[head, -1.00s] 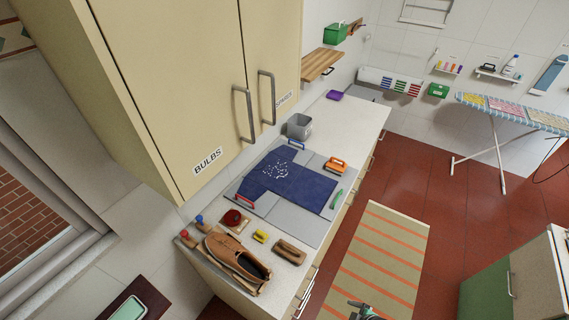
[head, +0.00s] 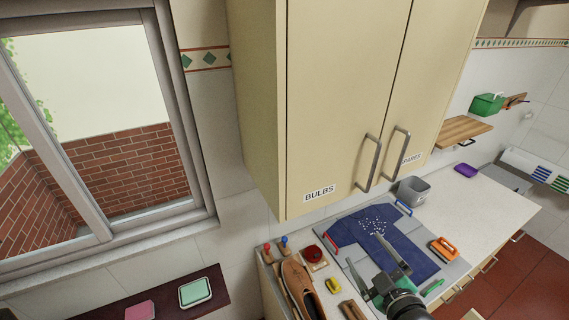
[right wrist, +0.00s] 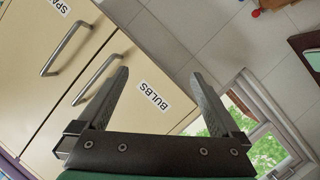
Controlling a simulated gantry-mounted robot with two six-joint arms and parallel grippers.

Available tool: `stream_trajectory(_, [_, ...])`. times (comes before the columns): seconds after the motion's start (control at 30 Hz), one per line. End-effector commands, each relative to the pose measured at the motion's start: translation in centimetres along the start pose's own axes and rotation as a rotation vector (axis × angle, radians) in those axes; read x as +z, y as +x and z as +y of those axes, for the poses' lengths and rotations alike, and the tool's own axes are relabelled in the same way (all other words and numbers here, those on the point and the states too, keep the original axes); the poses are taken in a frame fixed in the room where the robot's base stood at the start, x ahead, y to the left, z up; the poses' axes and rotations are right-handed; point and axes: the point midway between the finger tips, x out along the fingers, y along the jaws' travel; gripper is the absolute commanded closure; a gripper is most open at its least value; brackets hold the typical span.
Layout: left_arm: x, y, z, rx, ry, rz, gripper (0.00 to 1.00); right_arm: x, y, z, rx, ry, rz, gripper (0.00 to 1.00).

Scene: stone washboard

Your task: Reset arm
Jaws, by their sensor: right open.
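My right gripper (head: 384,282) shows at the lower middle of the head view, in front of the counter with the blue garment (head: 385,246). In the right wrist view its two fingers (right wrist: 160,100) stand wide apart with nothing between them. Behind them in that view is the cream wall cabinet (right wrist: 120,55) with its BULBS label. I cannot tell how far the fingers are from the cabinet door. My left gripper is not in either view.
The cream cabinet (head: 262,100) with two bar handles hangs over the counter. On the counter are a brown shoe (head: 303,290), an orange-handled brush (head: 443,248), a yellow item (head: 333,285) and a grey bin (head: 413,190). A window (head: 100,130) is at the left.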

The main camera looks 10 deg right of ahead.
Motion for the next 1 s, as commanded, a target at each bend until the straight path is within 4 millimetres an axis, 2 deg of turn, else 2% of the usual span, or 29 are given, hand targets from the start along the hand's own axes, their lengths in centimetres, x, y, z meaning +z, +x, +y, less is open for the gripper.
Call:
stream_trajectory(0.03, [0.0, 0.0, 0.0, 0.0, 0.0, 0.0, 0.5, -4.3, -0.3, 2.0, 0.045, 0.005, 0.082, 0.0])
stream_trajectory(0.07, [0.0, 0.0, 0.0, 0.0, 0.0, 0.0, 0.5, -6.7, -0.6, 3.2, 0.071, 0.012, 0.129, 0.0])
stream_trajectory(0.1, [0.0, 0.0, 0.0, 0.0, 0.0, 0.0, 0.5, -9.9, -1.3, 4.7, 0.105, 0.026, 0.192, 0.0])
stream_trajectory(0.17, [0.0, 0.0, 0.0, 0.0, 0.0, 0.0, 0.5, -14.6, -2.9, 6.9, 0.155, 0.052, 0.291, 0.0])
stream_trajectory(0.2, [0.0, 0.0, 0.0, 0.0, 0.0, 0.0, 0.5, -17.6, -4.2, 8.3, 0.187, 0.074, 0.358, 0.0])
stream_trajectory(0.23, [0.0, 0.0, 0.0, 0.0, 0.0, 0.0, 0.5, -19.8, -5.3, 9.4, 0.209, 0.094, 0.41, 0.0])
stream_trajectory(0.3, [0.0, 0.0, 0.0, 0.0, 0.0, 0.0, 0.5, -24.7, -8.6, 11.8, 0.261, 0.147, 0.536, 0.0])
stream_trajectory(0.37, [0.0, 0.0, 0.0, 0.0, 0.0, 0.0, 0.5, -28.4, -11.9, 13.8, 0.3, 0.203, 0.648, 0.0])
stream_trajectory(0.4, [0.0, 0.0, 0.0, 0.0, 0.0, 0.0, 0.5, -30.5, -14.3, 15.0, 0.322, 0.245, 0.723, 0.0])
stream_trajectory(0.43, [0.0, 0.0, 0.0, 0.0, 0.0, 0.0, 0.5, -31.8, -16.1, 15.9, 0.337, 0.279, 0.778, 0.0])
stream_trajectory(0.5, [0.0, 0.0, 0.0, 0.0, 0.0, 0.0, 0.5, -34.0, -20.2, 17.8, 0.364, 0.363, 0.898, 0.0])
stream_trajectory(0.6, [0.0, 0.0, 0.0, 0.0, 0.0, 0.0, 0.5, -34.5, -24.5, 19.4, 0.359, 0.521, 1.028, 0.0])
stream_trajectory(0.7, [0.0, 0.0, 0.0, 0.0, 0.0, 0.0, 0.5, -34.4, -24.7, 19.6, 0.305, 0.636, 1.061, 0.0])
stream_trajectory(0.8, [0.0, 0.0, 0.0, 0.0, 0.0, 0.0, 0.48, -34.4, -24.6, 19.6, 0.283, 0.673, 1.068, 0.0])
stream_trajectory(1.0, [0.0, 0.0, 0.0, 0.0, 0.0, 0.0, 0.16, -34.3, -24.6, 19.6, 0.283, 0.672, 1.065, 0.0])
